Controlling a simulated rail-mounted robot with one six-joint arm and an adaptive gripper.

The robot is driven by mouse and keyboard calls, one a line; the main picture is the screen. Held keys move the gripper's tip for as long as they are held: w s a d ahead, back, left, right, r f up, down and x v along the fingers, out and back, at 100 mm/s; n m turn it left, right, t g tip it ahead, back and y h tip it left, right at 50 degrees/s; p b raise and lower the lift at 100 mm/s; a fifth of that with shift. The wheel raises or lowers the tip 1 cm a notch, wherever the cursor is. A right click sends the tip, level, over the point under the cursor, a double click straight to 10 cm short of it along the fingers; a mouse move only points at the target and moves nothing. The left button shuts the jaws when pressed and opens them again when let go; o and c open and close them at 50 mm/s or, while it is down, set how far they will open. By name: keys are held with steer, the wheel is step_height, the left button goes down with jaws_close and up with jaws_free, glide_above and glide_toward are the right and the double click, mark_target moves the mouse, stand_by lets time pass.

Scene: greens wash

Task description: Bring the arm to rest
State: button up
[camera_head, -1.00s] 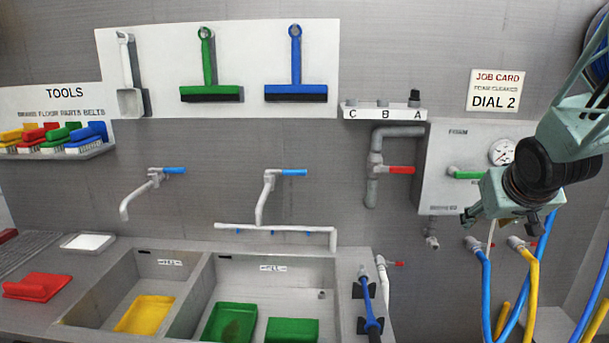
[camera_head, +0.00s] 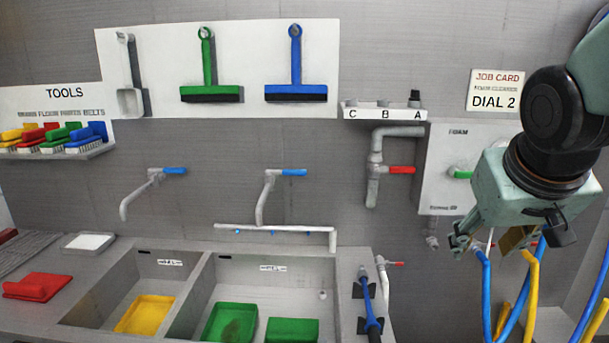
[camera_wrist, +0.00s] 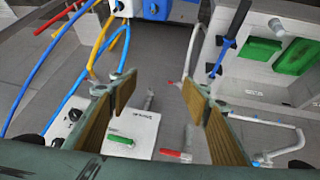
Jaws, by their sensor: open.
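My gripper (camera_head: 488,240) hangs at the right of the head view, in front of the foam panel (camera_head: 437,190), and hides part of it with its dial. The wrist view shows its two fingers (camera_wrist: 165,110) spread apart with nothing between them. The foam panel (camera_wrist: 130,130) with its green-handled valve (camera_wrist: 120,139) lies beyond the left finger. A red-handled valve (camera_wrist: 175,154) shows between the fingers, farther back.
Blue hoses (camera_head: 484,290) and yellow hoses (camera_head: 531,290) hang just below my gripper. A double sink (camera_head: 190,310) with yellow and green trays stands at the lower left. A blue-handled spray wand (camera_head: 368,305) stands beside it.

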steer(key=s+a, duration=0.4)
steer(key=s, duration=0.3)
steer(key=s+a+g+y, duration=0.1)
steer(key=s+a, duration=0.3)
steer(key=s, duration=0.4)
steer(key=s+a+n+g+y, duration=0.1)
steer(key=s+a, duration=0.3)
steer(key=s, duration=0.4)
steer(key=shift+f, duration=0.15)
